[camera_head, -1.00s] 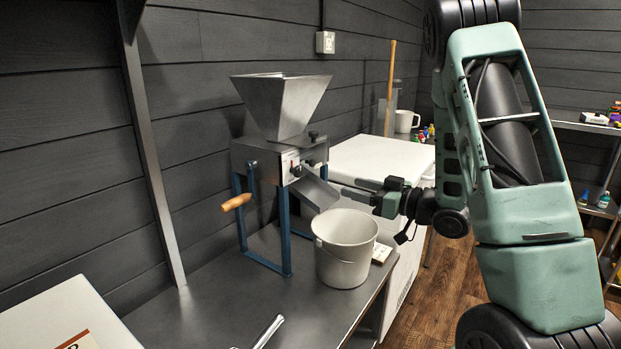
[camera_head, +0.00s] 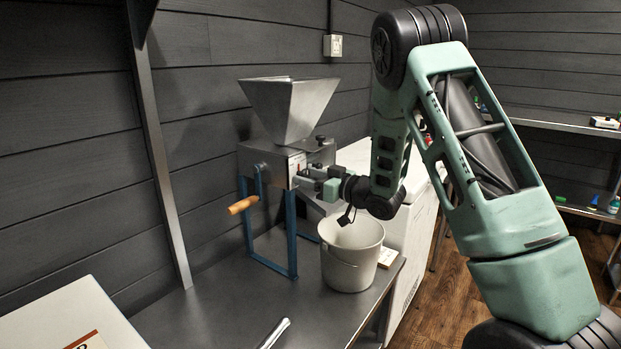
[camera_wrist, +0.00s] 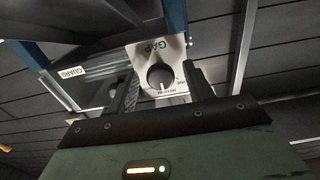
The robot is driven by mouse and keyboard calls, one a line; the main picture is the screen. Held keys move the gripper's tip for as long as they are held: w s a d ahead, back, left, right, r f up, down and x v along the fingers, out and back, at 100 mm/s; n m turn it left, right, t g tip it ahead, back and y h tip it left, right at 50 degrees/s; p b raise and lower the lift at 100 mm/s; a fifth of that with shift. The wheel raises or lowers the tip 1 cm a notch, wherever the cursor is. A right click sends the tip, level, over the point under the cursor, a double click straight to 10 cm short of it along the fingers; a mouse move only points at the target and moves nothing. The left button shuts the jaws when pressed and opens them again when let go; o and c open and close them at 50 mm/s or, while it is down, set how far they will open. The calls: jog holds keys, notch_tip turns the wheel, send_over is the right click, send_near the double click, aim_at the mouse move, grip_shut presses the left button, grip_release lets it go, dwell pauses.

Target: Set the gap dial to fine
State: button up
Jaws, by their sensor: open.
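The gap dial (camera_wrist: 160,77) is a round dark knob on a light plate marked GAP (camera_wrist: 153,48) in the wrist view. Its white mark points to the bottom of that picture, towards small lettering that I cannot read surely. My gripper (camera_wrist: 161,74) is open, with one finger on each side of the dial; I cannot tell whether they touch it. In the head view my gripper (camera_head: 302,177) is at the front face of the grain mill (camera_head: 263,162) and hides the dial. The mill has a steel hopper (camera_head: 290,108) and blue legs.
A pale bucket (camera_head: 350,262) stands below my gripper on the dark bench (camera_head: 225,318). A wooden crank handle (camera_head: 243,205) sticks out from the mill. A GUARD label (camera_wrist: 72,72) shows beside the dial plate. A white chest (camera_head: 408,222) stands behind the bucket.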

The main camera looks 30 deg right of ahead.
jog(key=c, duration=0.9)
jog(key=shift+c, duration=0.2)
jog(key=shift+f+b, duration=0.1)
jog(key=shift+b, duration=0.2)
jog(key=n+b, duration=0.8)
jog(key=n, duration=0.1)
jog(key=o, duration=0.9)
